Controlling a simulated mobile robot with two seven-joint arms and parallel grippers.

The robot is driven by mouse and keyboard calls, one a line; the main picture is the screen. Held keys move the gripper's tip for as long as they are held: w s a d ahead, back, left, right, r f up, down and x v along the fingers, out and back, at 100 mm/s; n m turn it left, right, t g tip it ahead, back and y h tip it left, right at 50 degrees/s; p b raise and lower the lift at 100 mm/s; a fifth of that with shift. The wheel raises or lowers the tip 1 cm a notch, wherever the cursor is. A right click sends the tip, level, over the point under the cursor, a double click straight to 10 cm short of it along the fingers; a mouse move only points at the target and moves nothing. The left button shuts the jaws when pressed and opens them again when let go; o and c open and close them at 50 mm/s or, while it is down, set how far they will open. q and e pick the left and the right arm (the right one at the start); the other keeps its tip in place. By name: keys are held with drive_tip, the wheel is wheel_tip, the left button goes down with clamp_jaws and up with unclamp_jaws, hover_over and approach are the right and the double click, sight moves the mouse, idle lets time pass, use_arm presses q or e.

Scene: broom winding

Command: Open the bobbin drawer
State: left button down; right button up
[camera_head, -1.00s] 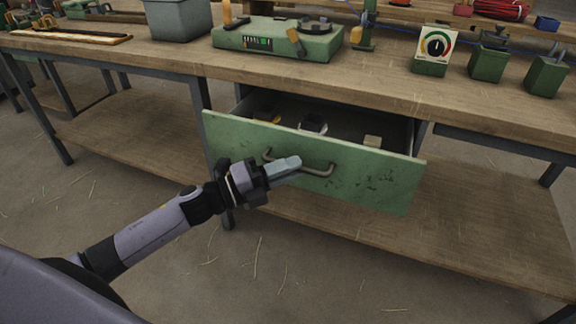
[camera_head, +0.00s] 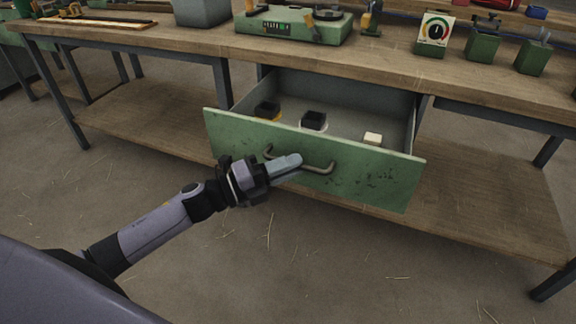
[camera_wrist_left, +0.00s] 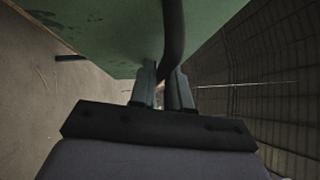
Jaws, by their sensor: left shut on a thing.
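The bobbin drawer (camera_head: 345,185) is a green, scuffed drawer under the workbench. It stands pulled out, and its inside shows from above. Two dark bobbin-like pieces and a small pale block (camera_head: 373,138) lie in it. The drawer handle (camera_head: 318,169) is a dark curved bar on its front. My left gripper (camera_head: 292,163) is shut on the left part of this handle. In the left wrist view the handle (camera_wrist_left: 173,45) runs between the two fingers (camera_wrist_left: 162,90), in front of the green drawer front (camera_wrist_left: 100,30). My right gripper is not in view.
The wooden workbench (camera_head: 380,82) carries a green machine (camera_head: 295,27), a dial box (camera_head: 434,35), green containers (camera_head: 482,45) and a grey bin (camera_head: 202,10). A lower shelf (camera_head: 150,125) runs beneath. The floor in front is open, with scattered straw.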

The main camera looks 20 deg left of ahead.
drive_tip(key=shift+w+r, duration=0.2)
use_arm(q)
drive_tip(key=c, duration=1.2)
unclamp_jaws()
drive_tip(key=shift+o, duration=0.2)
drive_tip(key=shift+s+a, duration=0.1)
drive_tip(key=shift+s, duration=0.05)
drive_tip(key=v, duration=0.7)
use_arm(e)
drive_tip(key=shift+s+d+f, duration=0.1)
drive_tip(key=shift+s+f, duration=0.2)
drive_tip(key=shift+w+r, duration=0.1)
